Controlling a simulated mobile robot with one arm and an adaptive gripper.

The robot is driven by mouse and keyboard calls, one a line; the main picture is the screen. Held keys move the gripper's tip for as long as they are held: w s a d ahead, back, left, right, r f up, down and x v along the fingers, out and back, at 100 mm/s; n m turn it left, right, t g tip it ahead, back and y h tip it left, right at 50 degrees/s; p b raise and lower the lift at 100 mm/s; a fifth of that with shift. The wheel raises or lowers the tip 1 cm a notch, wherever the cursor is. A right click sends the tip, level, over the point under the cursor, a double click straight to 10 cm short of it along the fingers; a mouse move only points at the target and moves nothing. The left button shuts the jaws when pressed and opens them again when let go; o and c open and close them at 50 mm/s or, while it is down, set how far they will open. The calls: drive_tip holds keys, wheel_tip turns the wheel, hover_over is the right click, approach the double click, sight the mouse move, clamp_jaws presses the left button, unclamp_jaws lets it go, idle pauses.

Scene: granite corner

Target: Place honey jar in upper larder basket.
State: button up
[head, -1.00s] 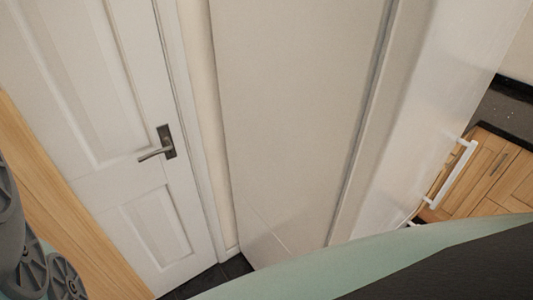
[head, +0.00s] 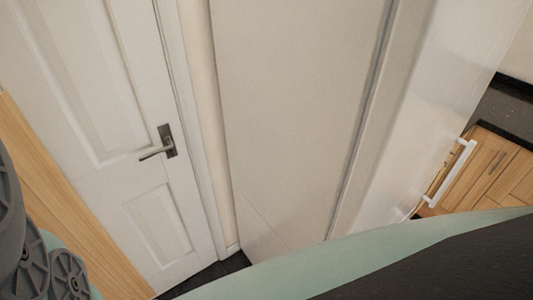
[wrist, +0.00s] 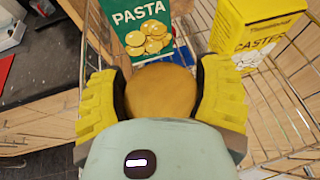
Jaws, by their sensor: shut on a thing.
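My gripper (wrist: 161,98) shows in the wrist view, with yellow ribbed fingers on both sides of a round golden-tan thing. It is shut on this thing, which I take for the honey jar (wrist: 160,90); only its round top shows and no label is visible. A wire basket (wrist: 282,120) lies beyond and to the right of the gripper. I cannot tell whether it is the upper larder basket. Whether the jar touches the basket is hidden. Neither the jar nor the gripper's fingers show in the head view.
A green pasta box (wrist: 140,28) stands just beyond the jar, and a yellow box (wrist: 255,32) stands at the upper right by the wires. A dark worktop (wrist: 45,62) is at left. The head view shows a white door (head: 130,150) and a tall pale panel (head: 290,110).

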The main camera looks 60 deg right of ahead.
drive_tip(key=shift+d+f, duration=0.1)
drive_tip(key=shift+f, duration=0.15)
drive_tip(key=shift+w, duration=0.1)
drive_tip(key=shift+f+b, duration=0.3)
drive_tip(key=shift+f, duration=0.1)
drive_tip(key=shift+f, duration=0.2)
drive_tip(key=o, duration=1.3)
drive_tip(key=shift+f, duration=0.1)
